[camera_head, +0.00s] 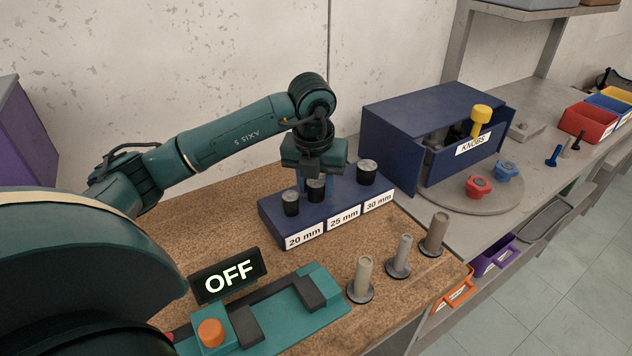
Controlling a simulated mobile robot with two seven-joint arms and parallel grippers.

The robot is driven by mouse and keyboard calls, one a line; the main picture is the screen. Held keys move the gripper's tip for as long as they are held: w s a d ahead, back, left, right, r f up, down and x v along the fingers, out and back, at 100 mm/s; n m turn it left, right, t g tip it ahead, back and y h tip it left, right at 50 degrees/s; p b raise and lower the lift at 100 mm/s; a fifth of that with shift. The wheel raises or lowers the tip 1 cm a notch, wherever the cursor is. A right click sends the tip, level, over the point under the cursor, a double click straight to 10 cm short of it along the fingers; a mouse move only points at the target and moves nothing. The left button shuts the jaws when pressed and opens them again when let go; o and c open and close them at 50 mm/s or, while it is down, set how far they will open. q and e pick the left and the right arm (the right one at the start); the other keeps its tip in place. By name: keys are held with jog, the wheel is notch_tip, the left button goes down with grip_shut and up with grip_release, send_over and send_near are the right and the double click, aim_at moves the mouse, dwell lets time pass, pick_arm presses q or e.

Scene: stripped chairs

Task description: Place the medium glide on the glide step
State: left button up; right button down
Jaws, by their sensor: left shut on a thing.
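A dark blue block (270,219) with labels 20 mm, 25 mm and 30 mm stands on the brown work mat; I take it as the glide step. A black glide with a grey top (291,203) stands at its 20 mm end, and another (367,172) at its 30 mm end. My left gripper (316,185) points down over the block and is shut on the middle glide (316,194), behind the 25 mm label. This glide looks upright; I cannot tell whether its base touches the block. My right gripper is not in view.
Three grey-brown posts on round bases (400,253) stand at the mat's right side. A teal fixture (277,329) with an orange button and an OFF sign (228,276) are in front. A blue KNOBS box (400,150) stands close behind the block's right end.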

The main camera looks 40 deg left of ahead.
aim_at(314, 186)
pick_arm(q)
jog(key=o, duration=0.9)
jog(key=shift+f, duration=0.1)
jog(key=shift+o, duration=0.2)
notch_tip(314, 186, up, 12)
jog(key=s+p, duration=0.1)
jog(key=shift+s+d, duration=0.3)
jog(key=shift+d, duration=0.05)
jog(key=shift+s, duration=0.1)
